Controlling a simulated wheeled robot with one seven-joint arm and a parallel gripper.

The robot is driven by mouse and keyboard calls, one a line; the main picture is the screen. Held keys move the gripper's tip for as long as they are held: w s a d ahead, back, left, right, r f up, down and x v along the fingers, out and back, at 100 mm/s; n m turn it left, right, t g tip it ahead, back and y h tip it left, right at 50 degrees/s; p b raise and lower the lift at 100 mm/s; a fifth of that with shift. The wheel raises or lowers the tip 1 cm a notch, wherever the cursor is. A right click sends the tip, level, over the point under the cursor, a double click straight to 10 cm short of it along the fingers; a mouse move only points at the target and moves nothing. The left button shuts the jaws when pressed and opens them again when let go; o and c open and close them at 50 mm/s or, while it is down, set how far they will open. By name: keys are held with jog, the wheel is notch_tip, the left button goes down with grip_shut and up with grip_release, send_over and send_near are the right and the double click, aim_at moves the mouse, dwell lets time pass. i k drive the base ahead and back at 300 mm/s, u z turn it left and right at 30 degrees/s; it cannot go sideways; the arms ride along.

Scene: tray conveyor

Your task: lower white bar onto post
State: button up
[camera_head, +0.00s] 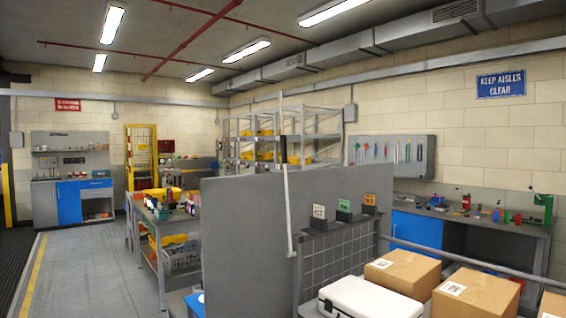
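The white bar (288,205) stands nearly upright in the middle of the head view, leaning slightly to the left at its top. A dark piece (283,150) sits at its upper part, and a thinner pale line continues above it. Its lower end is near the left edge of a grey mesh panel (335,262). I cannot tell which part is the post that the bar rests on. My gripper is not in view.
A grey partition (243,235) stands behind the bar. Cardboard boxes (403,272) and a white case (370,300) are at the lower right, by a grey rail (470,262). Small dark stands with cards (344,210) top the mesh panel. Open floor (90,270) lies at left.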

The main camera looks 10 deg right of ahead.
aim_at(283, 139)
jog(key=z, duration=0.15)
jog(key=k, duration=0.4)
jog(key=u, duration=1.35)
jog(key=i, duration=1.55)
jog(key=z, duration=0.35)
